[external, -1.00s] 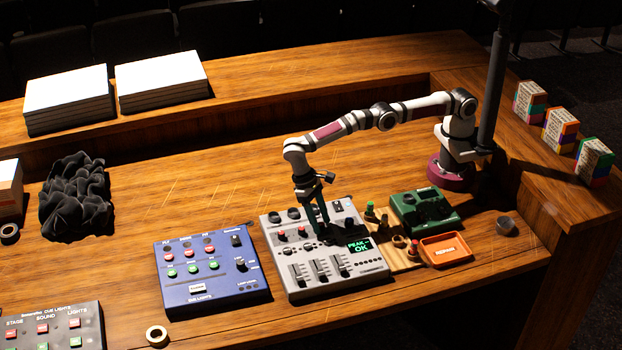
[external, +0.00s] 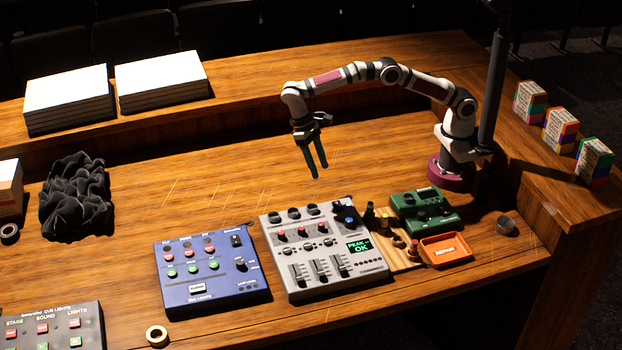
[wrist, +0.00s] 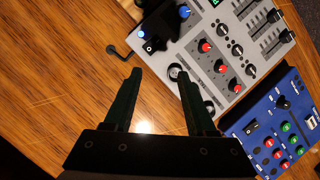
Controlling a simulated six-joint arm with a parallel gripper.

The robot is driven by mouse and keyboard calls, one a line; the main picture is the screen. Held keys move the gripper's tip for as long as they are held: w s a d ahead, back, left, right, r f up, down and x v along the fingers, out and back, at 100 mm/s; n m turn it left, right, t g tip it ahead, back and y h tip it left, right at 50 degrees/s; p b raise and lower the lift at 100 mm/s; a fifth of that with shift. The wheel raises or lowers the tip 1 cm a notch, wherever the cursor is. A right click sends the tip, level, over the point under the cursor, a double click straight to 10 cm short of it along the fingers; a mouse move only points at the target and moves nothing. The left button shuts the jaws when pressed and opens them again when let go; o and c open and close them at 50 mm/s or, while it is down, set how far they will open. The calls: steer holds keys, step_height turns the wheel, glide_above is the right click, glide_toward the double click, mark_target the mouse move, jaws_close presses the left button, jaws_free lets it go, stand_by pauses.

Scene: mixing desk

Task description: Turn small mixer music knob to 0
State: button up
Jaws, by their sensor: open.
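The grey mixer (external: 338,276) has sliders, rows of small knobs with red caps (external: 282,233), a top row of dark knobs (external: 295,213) and a lit green display reading "PEAK - OK" (external: 358,246). A blue knob (external: 350,221) sits at its upper right; it also shows in the wrist view (wrist: 185,12). Labels are too small to read, so I cannot tell which knob is music or its setting. My gripper (external: 320,172) is open and empty, in the air beyond the mixer's back edge. In the wrist view its fingers (wrist: 160,78) point towards the mixer, touching nothing.
A blue cue-lights box (external: 208,270) stands left of the mixer. A green box with dark knobs (external: 425,208), small pegs on a wooden board and an orange tray (external: 446,262) stand to its right. The table behind the mixer is clear.

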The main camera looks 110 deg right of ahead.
mark_target(322, 220)
steer(key=s+d+f+m+t+y, duration=0.35)
steer(key=f+m+t+y, duration=0.4)
steer(key=m, duration=0.65)
steer(key=shift+t+y, duration=0.35)
steer(key=shift+y, duration=0.2)
steer(key=x, duration=0.5)
steer(key=r+x, duration=0.1)
steer(key=x, duration=0.9)
steer(key=shift+a+r, duration=0.1)
steer(key=shift+a, duration=0.6)
jaws_close()
